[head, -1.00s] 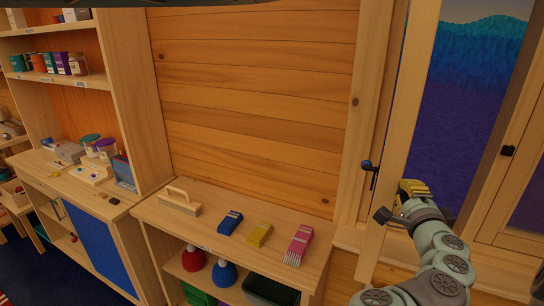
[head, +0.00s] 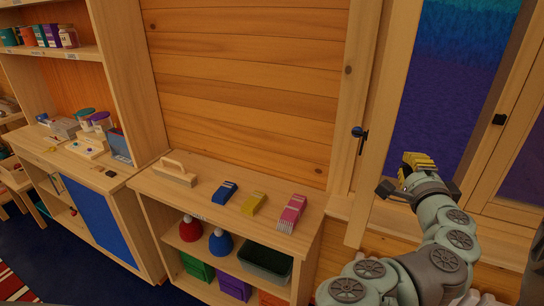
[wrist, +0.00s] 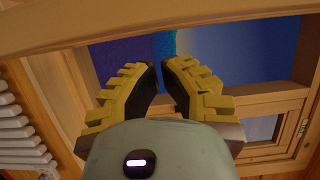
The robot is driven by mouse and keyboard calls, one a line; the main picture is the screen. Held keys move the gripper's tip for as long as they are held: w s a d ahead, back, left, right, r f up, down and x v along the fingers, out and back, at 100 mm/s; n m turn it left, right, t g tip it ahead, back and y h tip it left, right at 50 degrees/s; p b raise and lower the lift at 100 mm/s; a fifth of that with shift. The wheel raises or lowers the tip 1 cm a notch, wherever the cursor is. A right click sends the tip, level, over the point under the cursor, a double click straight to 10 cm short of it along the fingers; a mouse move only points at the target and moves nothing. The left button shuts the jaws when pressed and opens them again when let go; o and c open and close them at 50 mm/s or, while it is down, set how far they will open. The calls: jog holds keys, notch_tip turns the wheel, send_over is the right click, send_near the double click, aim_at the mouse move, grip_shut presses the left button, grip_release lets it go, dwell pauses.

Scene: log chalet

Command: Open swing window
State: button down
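The swing window's wooden sash (head: 390,115) stands at the right of the head view. Its lower end hangs in front of the sill, so it looks swung partly into the room. My gripper (head: 420,162) is right of this upright, in front of the purple-blue pane area, apart from the handle. In the wrist view, its yellow-padded fingers (wrist: 160,75) are parted by a small gap with nothing between them.
A second window panel with a dark latch (head: 500,119) is at the right. A low shelf (head: 180,200) with brushes and coloured blocks on top stands left of the window. A white radiator (wrist: 22,135) shows in the wrist view.

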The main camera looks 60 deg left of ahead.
jog(key=s+d, duration=0.1)
jog(key=s, duration=0.6)
jog(key=shift+s+b, duration=0.15)
jog(key=shift+b, duration=0.2)
